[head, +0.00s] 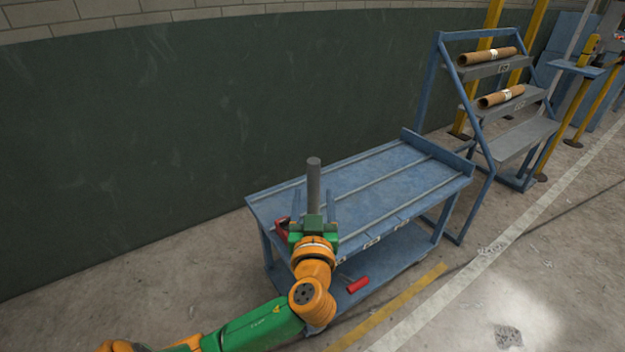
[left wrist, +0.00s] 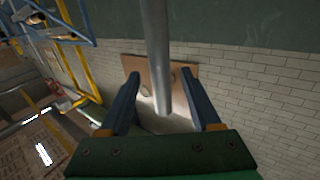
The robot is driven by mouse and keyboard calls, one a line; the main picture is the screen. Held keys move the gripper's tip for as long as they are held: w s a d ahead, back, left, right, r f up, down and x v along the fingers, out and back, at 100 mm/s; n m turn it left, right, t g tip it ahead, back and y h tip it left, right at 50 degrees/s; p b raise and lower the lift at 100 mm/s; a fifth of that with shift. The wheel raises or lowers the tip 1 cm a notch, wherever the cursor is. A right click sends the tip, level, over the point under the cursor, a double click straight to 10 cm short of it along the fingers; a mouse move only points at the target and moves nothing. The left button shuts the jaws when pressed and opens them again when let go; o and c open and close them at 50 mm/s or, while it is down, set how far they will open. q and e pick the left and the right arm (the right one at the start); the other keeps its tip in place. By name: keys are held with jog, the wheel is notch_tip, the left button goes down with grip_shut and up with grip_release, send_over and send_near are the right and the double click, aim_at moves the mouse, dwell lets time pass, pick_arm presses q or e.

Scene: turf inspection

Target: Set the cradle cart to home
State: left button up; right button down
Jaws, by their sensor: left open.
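The cradle cart (head: 385,185) is a blue, two-level table with grooves along its top and a raised end at the far right. A red-handled part (head: 357,285) shows at its near side, low down. A second red part (head: 283,229) shows at the near left corner. My left gripper (head: 314,194) is open in front of the cart's left end. A grey upright rod (head: 313,175) stands between its blue fingers. The left wrist view shows the same rod (left wrist: 157,50) with gaps on both sides. Whether the rod belongs to the cart I cannot tell.
A blue rack (head: 520,138) with brown rolls (head: 501,97) stands behind the cart's right end. A dark green wall (head: 150,130) runs behind.

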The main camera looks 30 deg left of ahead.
pick_arm(q)
jog(key=p+x, duration=0.1)
jog(key=x, duration=0.5)
jog(key=shift+w+a, duration=0.2)
jog(key=shift+w, duration=0.05)
grip_shut()
jog(key=shift+f, duration=0.1)
dwell(0.9)
